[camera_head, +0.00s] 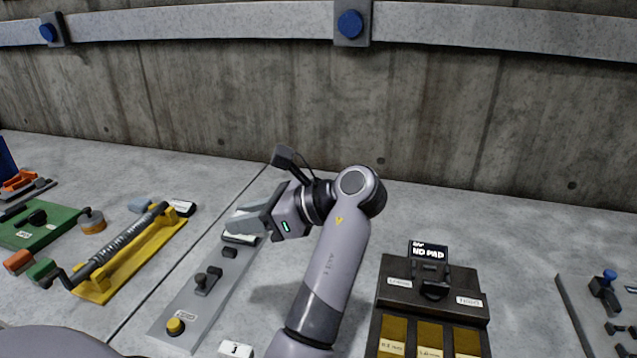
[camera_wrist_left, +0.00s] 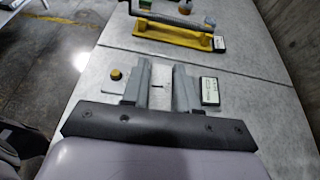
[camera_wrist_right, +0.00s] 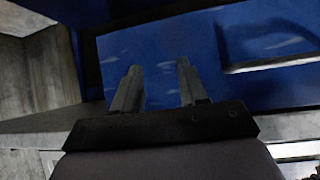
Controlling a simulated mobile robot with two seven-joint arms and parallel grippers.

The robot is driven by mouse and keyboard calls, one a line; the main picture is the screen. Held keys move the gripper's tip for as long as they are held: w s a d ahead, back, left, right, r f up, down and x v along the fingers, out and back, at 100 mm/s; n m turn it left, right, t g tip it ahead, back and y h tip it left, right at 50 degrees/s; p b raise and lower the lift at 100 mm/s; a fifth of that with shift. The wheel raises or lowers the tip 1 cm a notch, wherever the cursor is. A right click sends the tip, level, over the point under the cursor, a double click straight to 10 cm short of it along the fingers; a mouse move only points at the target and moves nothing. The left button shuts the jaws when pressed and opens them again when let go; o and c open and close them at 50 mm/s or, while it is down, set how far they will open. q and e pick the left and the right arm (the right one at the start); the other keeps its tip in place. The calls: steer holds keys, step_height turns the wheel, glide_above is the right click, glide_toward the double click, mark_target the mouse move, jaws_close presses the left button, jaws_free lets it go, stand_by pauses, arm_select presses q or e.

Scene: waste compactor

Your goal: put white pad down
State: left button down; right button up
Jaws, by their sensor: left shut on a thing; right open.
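My left gripper (camera_head: 255,217) is over the far end of a grey plate (camera_head: 212,292) on the left of the bench. In the left wrist view its fingers (camera_wrist_left: 160,82) stand apart with a pale patch between them. The white pad held there is hard to make out against the pale surface behind it. I cannot tell if it touches the plate. A dark holder (camera_head: 430,300) with yellow slots stands right of my left arm, with a display reading "NO PAD" (camera_head: 429,251). My right gripper (camera_wrist_right: 156,88) is open and empty before a blue surface, out of the head view.
A yellow fixture (camera_head: 135,260) with a dark rod and a green plate (camera_head: 40,232) lie to the left. A small white block (camera_head: 236,350) sits at the front. Another grey plate (camera_head: 590,310) is far right. A concrete wall closes the back. Bench between holder and right plate is clear.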

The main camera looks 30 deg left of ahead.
arm_select(q)
steer(key=shift+w+a+r+t, duration=0.1)
steer(key=shift+w+a+t, duration=0.1)
steer(key=shift+a+t, duration=0.15)
steer(key=w+f+m+t+h, duration=0.1)
steer(key=w+m+t+h, duration=0.1)
steer(key=w+m+t, duration=0.75)
steer(key=s+d+f+m+t+h, duration=0.4)
steer(key=d+m+h, duration=0.1)
steer(key=d, duration=0.3)
steer(key=s+d+f+m+t+h, duration=0.4)
steer(key=d+f+m+h, duration=0.1)
steer(key=d+m, duration=0.2)
steer(key=shift+d+h, duration=0.3)
steer(key=shift+d, duration=0.2)
steer(key=shift+f+m, duration=0.1)
steer(key=shift+m, duration=0.15)
